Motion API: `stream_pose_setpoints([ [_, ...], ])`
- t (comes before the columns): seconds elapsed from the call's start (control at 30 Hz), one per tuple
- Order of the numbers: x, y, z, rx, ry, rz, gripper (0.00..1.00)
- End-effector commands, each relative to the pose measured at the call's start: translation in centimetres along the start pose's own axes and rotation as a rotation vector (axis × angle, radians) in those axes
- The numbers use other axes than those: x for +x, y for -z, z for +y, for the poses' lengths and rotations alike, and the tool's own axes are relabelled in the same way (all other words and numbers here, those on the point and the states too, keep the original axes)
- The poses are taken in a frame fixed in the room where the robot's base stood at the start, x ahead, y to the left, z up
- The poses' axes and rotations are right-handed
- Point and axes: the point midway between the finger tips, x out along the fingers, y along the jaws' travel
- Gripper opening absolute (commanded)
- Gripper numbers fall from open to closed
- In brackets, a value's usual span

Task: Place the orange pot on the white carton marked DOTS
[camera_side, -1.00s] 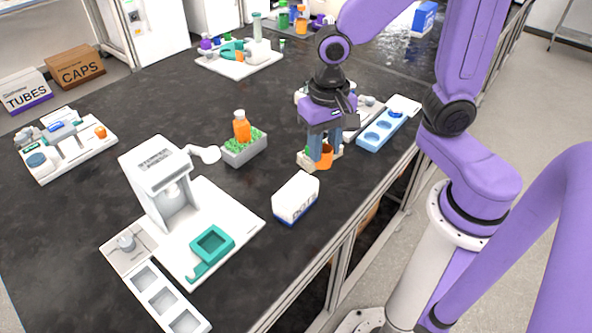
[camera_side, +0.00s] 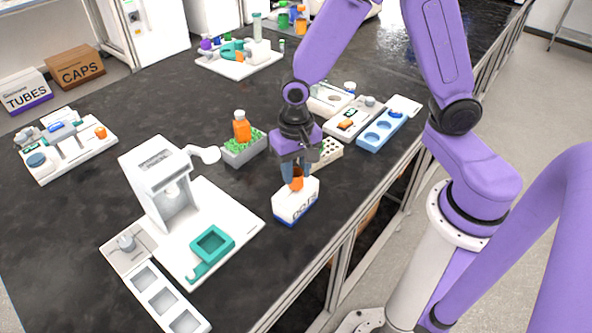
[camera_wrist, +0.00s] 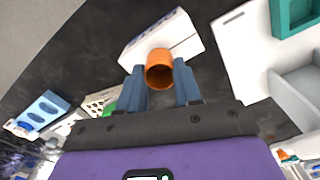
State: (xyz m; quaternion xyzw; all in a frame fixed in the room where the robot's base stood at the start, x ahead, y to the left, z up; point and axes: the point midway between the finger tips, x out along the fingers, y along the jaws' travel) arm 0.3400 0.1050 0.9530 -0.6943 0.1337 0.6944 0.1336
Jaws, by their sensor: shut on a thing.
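The orange pot (camera_side: 296,184) is held between the fingertips of my gripper (camera_side: 294,178), which is shut on it. In the wrist view the orange pot (camera_wrist: 159,68) shows its open, empty-looking mouth between the two blue-grey fingers of my gripper (camera_wrist: 160,82). The white carton marked DOTS (camera_side: 295,204) stands on the black bench directly below the pot in the side view. In the wrist view the carton (camera_wrist: 180,32) lies just beyond the pot and partly behind it. I cannot tell whether the pot touches the carton's top.
A grey box (camera_side: 245,150) of green bits with an orange bottle (camera_side: 241,127) stands behind left of the carton. A white machine (camera_side: 165,185) and a teal tray (camera_side: 212,243) are at left. A perforated block (camera_side: 328,152) and blue rack (camera_side: 383,130) are behind right.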

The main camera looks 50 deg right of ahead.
Motion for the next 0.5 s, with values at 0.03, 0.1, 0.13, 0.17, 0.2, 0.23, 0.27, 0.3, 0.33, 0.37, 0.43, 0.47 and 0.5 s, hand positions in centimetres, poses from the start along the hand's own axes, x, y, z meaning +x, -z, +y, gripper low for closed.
stream_pose_setpoints([
  [0.03, 0.43, -0.03, 0.04, 0.0, -0.002, -0.001, 0.05],
  [0.1, 0.71, -0.02, 0.0, 0.0, 0.0, 0.0, 0.05],
  [0.13, 0.75, -0.02, -0.01, 0.0, 0.0, 0.0, 0.05],
  [0.17, 0.77, -0.01, -0.02, 0.0, 0.001, 0.001, 0.05],
  [0.2, 0.76, -0.01, -0.03, 0.0, 0.001, 0.001, 0.05],
  [0.23, 0.75, -0.01, -0.03, 0.0, 0.001, 0.001, 0.05],
  [0.27, 0.74, -0.01, -0.03, 0.0, 0.001, 0.001, 0.05],
  [0.3, 0.74, -0.02, -0.03, 0.0, 0.001, 0.001, 0.05],
  [0.33, 0.74, -0.02, -0.02, 0.0, 0.001, 0.001, 0.05],
  [0.37, 0.74, -0.02, -0.02, 0.0, 0.001, 0.001, 0.05],
  [0.43, 0.86, -0.03, -0.01, 0.0, 0.0, 0.0, 0.05],
  [0.47, 0.95, -0.03, -0.01, 0.0, 0.0, 0.0, 0.05],
  [0.5, 1.06, -0.04, 0.0, 0.0, -0.001, 0.0, 0.05],
])
